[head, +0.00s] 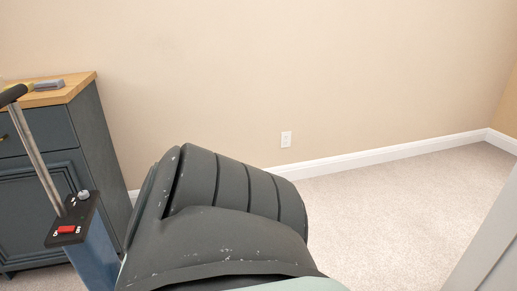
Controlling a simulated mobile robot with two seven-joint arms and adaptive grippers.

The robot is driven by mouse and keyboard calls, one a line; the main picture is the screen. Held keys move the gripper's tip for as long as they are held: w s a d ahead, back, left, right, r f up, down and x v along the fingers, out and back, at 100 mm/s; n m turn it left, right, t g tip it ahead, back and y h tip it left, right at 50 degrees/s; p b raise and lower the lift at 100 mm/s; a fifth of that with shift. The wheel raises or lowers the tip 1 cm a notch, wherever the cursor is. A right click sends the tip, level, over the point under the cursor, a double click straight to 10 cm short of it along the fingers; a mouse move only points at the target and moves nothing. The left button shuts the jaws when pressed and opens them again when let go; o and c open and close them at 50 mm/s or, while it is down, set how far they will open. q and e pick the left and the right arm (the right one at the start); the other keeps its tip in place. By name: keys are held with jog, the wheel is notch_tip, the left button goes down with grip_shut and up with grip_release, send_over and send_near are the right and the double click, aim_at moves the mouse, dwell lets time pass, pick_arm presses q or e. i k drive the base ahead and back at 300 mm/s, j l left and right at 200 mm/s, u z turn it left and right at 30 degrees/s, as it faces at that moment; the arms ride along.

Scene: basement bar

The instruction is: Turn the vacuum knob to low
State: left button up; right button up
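The vacuum stands at the lower left in the head view, with a blue body (99,262) and a black control panel (88,222) on top. A small grey knob (83,195) sits near the far end of the panel. Its setting is too small to read. A red switch (67,229) is on the near part of the panel. A metal handle tube (36,150) with a black grip (12,95) slants up to the left. Neither of my grippers is in view.
My dark grey arm link fills the lower middle, right of the vacuum. A dark blue cabinet (104,135) with a wooden top (66,92) stands behind the vacuum. The carpet (395,195) at right is clear.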

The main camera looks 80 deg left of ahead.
aim_at(83, 195)
jog(key=u, duration=3.8)
jog(key=l, duration=0.2)
